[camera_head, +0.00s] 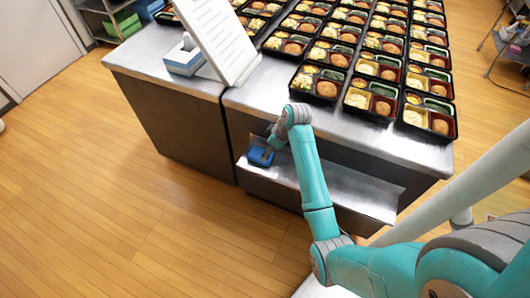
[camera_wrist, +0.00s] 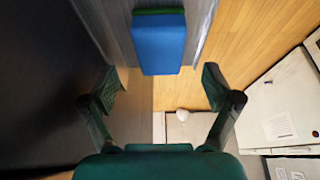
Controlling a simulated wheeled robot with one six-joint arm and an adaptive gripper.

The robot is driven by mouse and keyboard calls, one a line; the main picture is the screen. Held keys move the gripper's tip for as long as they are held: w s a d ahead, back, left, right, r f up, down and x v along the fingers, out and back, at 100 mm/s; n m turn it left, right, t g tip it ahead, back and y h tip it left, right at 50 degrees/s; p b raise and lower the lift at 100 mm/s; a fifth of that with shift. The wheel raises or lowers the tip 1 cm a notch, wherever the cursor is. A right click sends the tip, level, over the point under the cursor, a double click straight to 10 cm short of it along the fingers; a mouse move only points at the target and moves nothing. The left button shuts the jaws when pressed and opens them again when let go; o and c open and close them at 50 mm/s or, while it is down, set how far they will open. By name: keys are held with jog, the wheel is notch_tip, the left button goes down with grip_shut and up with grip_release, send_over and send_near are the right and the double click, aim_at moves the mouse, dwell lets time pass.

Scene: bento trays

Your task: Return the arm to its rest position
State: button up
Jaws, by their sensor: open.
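My arm (camera_head: 312,180) reaches out from the lower right to the front of the metal counter in the head view. Its far end is at a low metal shelf (camera_head: 345,188) on the counter's front. My gripper (camera_wrist: 160,92) shows in the wrist view with its two fingers wide apart and nothing between them. A blue block-like object with a green edge (camera_wrist: 160,42) lies ahead of the fingers, apart from them. A blue object (camera_head: 260,156) also shows on the shelf's left end in the head view, beside the arm's end. The fingers are hidden in the head view.
Rows of filled black bento trays (camera_head: 373,98) cover the metal counter (camera_head: 200,80). A white sheet on a stand (camera_head: 215,38) and a white-and-blue box (camera_head: 185,58) stand at its left. Open wooden floor (camera_head: 130,200) lies to the left. A pale pole (camera_head: 460,185) crosses the right.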

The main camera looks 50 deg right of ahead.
jog(key=shift+v, duration=0.85)
jog(key=shift+s, duration=0.1)
